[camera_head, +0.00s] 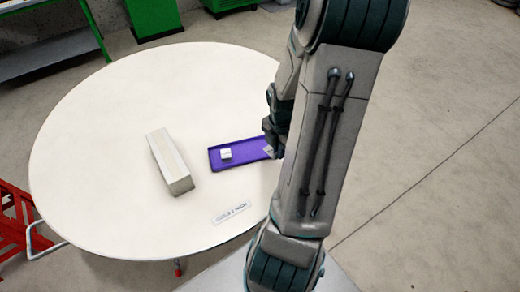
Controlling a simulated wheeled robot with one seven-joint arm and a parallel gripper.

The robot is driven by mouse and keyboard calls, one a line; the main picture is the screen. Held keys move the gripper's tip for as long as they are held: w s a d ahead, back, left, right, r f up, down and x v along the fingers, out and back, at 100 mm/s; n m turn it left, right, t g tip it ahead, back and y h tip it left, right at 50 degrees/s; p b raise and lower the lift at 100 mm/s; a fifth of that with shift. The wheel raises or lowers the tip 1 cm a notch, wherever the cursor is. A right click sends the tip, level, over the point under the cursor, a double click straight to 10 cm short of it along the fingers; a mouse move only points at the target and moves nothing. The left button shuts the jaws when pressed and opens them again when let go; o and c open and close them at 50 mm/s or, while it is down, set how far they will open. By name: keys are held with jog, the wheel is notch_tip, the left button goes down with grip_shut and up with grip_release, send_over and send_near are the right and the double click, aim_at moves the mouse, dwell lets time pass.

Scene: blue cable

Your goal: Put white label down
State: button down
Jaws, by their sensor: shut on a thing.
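My gripper (270,146) is at the right end of the purple tray, partly hidden behind my own arm. It is shut on a small pale piece, taken to be the white label (268,151), of which only a bit shows at the fingers. I cannot tell whether this piece touches the tray. The shallow purple tray (240,164) lies on the table, its right end covered by my arm. A small white block (225,154) sits in its left part. A flat white strip with dark print (231,212) lies on the table nearer the front edge, apart from my gripper.
The round white table (100,150) has wide free room on its left and back. A long pale box (170,162) lies left of the tray. A red frame (20,220) stands at the left beside the table. Green furniture (153,17) stands behind.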

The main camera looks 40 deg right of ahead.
send_over(263, 153)
notch_tip(263, 153, down, 6)
jog(key=shift+a+f, duration=0.1)
jog(key=shift+f, duration=2.05)
jog(key=shift+f, duration=0.1)
jog(key=shift+f, duration=0.15)
jog(key=c, duration=1.8)
grip_release()
